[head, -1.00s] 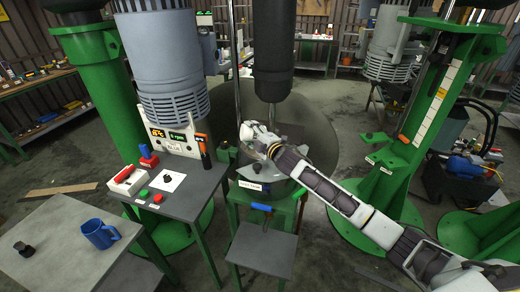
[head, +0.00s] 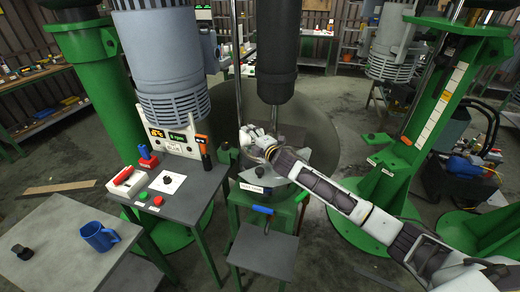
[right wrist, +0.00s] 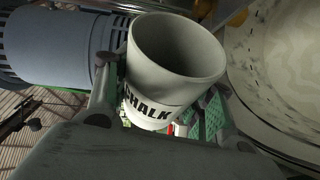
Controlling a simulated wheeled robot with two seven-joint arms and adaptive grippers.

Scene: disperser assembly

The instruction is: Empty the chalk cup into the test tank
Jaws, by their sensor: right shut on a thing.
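My right gripper (head: 254,142) is at the test tank (head: 282,190), over its left rear part in the head view. In the right wrist view the right gripper (right wrist: 160,118) is shut on the chalk cup (right wrist: 172,60), a pale cup marked CHALK, with one finger on each side. The cup leans in that picture. Its grey inner wall shows; I see no chalk in the visible part, but its bottom is hidden. A wide pale round vessel, apparently the tank (right wrist: 285,60), lies right of the cup. The cup is hard to make out in the head view. My left gripper is out of view.
The dark disperser column (head: 275,55) hangs just behind the right gripper. A control table (head: 185,205) with buttons stands left of the tank. A blue mug (head: 100,237) stands on the front left table (head: 60,265). A blue-handled lever (head: 263,209) sits below the tank.

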